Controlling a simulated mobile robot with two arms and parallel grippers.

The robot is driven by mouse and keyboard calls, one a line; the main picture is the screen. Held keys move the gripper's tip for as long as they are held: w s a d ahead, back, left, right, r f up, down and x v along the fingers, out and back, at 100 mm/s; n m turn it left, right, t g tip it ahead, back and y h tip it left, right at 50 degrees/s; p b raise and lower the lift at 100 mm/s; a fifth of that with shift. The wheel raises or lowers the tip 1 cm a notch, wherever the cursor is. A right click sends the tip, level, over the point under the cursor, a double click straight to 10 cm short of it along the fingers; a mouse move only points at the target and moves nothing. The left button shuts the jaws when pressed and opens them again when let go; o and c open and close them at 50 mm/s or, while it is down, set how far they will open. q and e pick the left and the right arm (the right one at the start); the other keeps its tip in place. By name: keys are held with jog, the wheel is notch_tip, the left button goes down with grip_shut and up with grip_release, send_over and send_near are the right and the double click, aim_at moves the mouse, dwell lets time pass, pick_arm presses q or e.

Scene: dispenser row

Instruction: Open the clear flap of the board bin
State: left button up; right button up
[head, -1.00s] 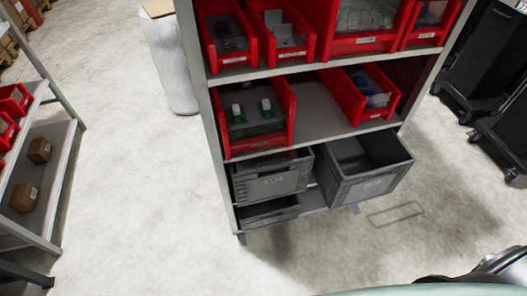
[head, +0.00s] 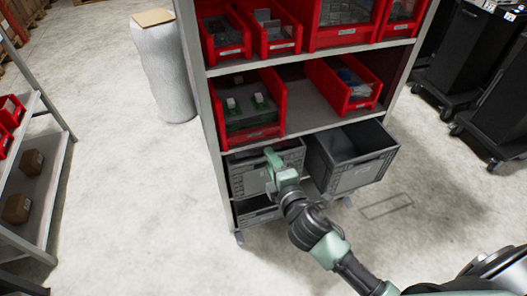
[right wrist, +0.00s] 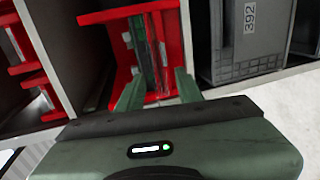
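The board bin (head: 258,134) is a red bin on the middle shelf at its left end, with green boards (head: 246,112) in it. A greyish see-through surface shows over the boards, but I cannot tell the flap's exact edges or state. The bin also shows in the right wrist view (right wrist: 112,17), ahead of the fingers. My right gripper (head: 271,158) is below and in front of the bin, before the grey crate. In the right wrist view its two fingers (right wrist: 158,92) are apart with nothing between them. My left gripper is not in view.
Below the bin stand a grey crate (head: 240,180) and an open, pulled-out grey crate (head: 372,170). Another red bin (head: 330,92) is on the same shelf to the right. Red bins fill the shelf above. The floor in front is clear.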

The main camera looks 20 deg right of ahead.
aim_at(259, 141)
jog(key=x, duration=0.6)
grip_shut()
jog(key=shift+f, duration=0.1)
